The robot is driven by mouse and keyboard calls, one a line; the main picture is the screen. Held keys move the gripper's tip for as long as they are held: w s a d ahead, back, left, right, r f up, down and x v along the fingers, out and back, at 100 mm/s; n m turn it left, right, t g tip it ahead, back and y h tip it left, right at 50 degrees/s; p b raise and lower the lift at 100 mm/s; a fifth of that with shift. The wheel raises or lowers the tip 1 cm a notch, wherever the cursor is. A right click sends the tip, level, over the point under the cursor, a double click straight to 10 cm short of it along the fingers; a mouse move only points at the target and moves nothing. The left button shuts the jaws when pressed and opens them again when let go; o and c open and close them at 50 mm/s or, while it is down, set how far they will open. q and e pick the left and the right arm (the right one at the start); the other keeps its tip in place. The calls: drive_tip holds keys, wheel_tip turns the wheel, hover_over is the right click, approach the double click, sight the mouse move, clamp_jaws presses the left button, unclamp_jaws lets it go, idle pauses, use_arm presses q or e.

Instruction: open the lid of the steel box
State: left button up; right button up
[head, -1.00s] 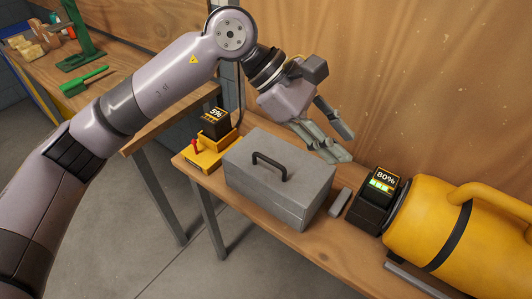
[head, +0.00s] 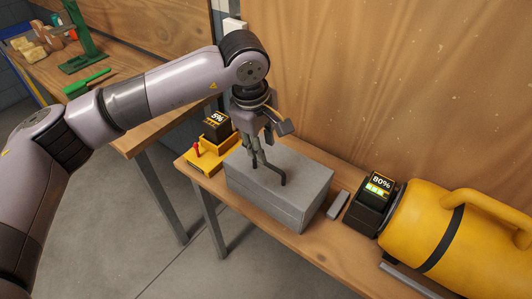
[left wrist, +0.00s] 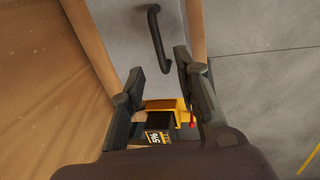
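The grey steel box (head: 303,190) stands on the wooden bench with its lid shut. A dark handle (head: 275,174) is on its lid; it also shows in the left wrist view (left wrist: 158,40), lying just past the fingertips, roughly in line with the gap between them. My left gripper (head: 257,160) points down over the lid, close above the handle's far-left end. Its fingers (left wrist: 160,66) are spread apart with nothing between them. In the head view the fingers partly cover the handle, and I cannot tell whether they touch it. My right gripper is not in view.
A yellow charger with a 5% display (head: 213,128) stands left of the box. A small grey bar (head: 338,204), a black 80% unit (head: 372,205) and a large yellow tool (head: 440,230) lie to the right. A wooden wall (head: 400,90) rises behind.

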sight(267, 163)
use_arm(q)
drive_tip(key=f, duration=0.2)
drive_tip(key=f+p, duration=0.1)
drive_tip(key=f, duration=0.1)
drive_tip(key=w+f, duration=0.1)
drive_tip(key=f, duration=0.1)
drive_tip(key=shift+d+f, duration=0.15)
drive_tip(key=shift+d, duration=0.25)
clamp_jaws()
idle(0.4)
